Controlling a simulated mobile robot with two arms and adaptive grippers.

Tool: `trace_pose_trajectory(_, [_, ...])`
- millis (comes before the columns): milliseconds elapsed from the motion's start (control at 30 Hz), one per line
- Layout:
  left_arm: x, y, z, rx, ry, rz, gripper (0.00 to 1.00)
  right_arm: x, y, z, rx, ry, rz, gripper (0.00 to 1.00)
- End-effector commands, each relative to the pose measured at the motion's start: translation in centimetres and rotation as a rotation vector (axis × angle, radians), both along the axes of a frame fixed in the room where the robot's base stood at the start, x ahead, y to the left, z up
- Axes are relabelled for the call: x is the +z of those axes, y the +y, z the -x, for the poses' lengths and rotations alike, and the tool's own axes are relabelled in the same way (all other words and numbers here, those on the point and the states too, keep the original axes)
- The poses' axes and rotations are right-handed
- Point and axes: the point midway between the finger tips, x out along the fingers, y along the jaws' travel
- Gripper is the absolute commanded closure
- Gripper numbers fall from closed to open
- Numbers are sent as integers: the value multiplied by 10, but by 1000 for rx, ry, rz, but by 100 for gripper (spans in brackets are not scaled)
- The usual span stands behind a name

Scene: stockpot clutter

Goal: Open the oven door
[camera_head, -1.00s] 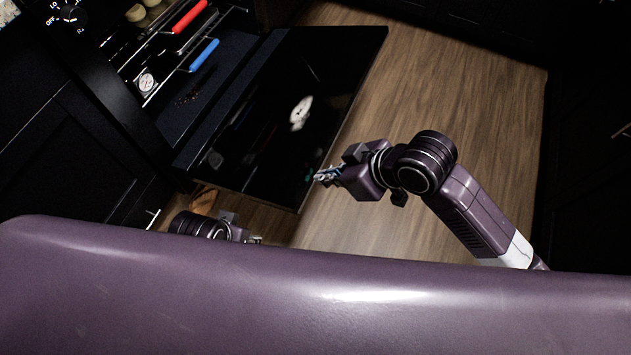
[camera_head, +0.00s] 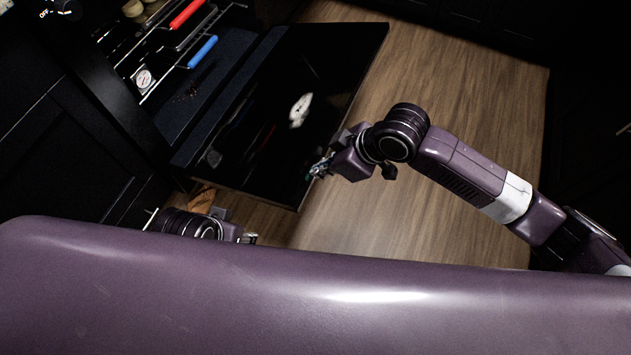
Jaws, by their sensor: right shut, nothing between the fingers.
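The oven door (camera_head: 270,120) is swung down and lies open, its dark glossy inner face turned up and showing reflections. The oven interior (camera_head: 190,105) is exposed behind it, with wire racks at the upper left. My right gripper (camera_head: 318,170) is shut and empty at the door's right edge, near its lower corner; I cannot tell whether it touches the door. My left gripper (camera_head: 248,238) is low at the left, below the door's near corner, partly hidden behind my own purple body, and its fingers are too small to read.
Racks hold a red-handled thing (camera_head: 186,14), a blue-handled thing (camera_head: 202,52) and a round dial thermometer (camera_head: 144,78). A control knob (camera_head: 66,8) is at the top left. Dark cabinets (camera_head: 70,150) stand left and right. Wooden floor (camera_head: 460,100) is clear right of the door.

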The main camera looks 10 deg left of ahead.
Motion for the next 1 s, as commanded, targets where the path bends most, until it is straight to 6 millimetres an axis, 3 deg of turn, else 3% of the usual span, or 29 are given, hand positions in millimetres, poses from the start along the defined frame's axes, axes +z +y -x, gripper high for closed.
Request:
trace_pose_trajectory(133, [20,1,6,1,-13,1,60,-19,10,-3,-1,0,0,100])
trace_pose_trajectory(267, [13,2,8,1,-12,0,60,-43,24,-7,0,1,0,100])
trace_pose_trajectory(433, [5,1,5,1,-21,2,60,-66,14,-5,-1,0,1,100])
trace_pose_trajectory(1000, [5,-1,-3,-1,-52,8,60,-78,12,-4,-1,-1,-1,100])
